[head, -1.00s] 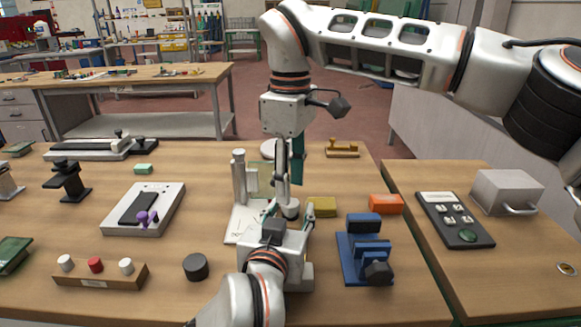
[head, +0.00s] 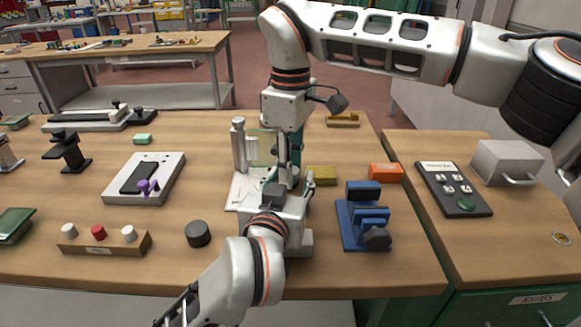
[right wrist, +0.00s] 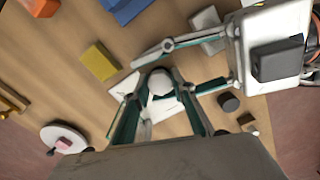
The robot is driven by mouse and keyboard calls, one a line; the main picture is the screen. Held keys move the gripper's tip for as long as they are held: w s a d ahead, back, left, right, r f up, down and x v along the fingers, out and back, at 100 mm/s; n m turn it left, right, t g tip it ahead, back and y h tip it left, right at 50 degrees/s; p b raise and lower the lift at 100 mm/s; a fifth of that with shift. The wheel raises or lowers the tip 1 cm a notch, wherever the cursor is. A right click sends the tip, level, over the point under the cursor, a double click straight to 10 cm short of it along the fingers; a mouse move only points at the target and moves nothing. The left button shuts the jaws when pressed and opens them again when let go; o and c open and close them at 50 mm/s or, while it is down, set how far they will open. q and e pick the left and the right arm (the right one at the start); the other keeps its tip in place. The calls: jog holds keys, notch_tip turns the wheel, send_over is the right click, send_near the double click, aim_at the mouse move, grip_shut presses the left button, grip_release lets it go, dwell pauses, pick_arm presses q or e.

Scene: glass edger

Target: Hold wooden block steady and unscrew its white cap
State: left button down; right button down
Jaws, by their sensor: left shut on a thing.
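A wooden block (head: 105,243) with a row of white, red and white caps sits at the front left of the bench in the head view. Both grippers are away from it, near the bench's middle. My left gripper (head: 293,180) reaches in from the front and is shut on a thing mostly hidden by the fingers. In the right wrist view, a round white cap (right wrist: 160,82) shows between the left gripper's fingers. My right gripper (right wrist: 158,92) is over it from above, with a finger on each side. I cannot tell whether those fingers touch it.
A metal post stand (head: 240,145) on a white plate is close left of the grippers. A yellow block (head: 320,176), an orange block (head: 386,172) and a blue fixture (head: 364,222) stand to the right. A black puck (head: 198,234) lies front left.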

jog(key=n, duration=0.5)
jog(key=shift+n, duration=0.3)
jog(key=n, duration=0.4)
jog(key=shift+n, duration=0.3)
jog(key=c, duration=1.7)
grip_release()
